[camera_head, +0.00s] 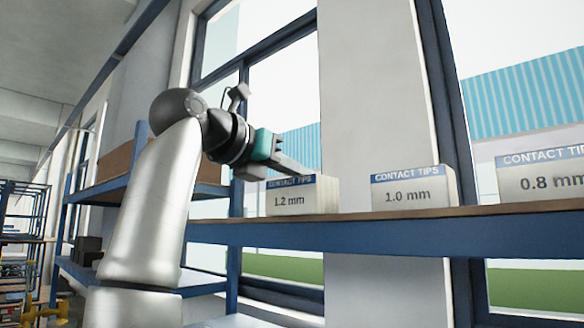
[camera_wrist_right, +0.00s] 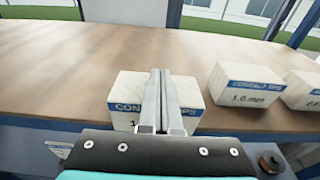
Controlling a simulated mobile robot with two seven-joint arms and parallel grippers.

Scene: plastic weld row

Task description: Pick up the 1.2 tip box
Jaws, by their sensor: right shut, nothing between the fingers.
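The 1.2 mm contact tip box (camera_head: 303,199) is a white box with a blue label band, standing on the wooden shelf. It also shows in the right wrist view (camera_wrist_right: 130,90), partly hidden behind my fingers. My right gripper (camera_head: 306,174) is shut and empty, its fingers together at the upper edge of the box's labelled front. In the right wrist view the closed fingers (camera_wrist_right: 160,73) cross the middle of the box. I cannot tell whether they touch it. My left gripper is not in view.
The 1.0 mm box (camera_head: 414,188) and the 0.8 mm box (camera_head: 543,179) stand to the right on the same shelf (camera_head: 400,232), with gaps between. Windows lie behind it. The shelf top left of the 1.2 box is clear. Another blue rack (camera_head: 100,190) stands at the left.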

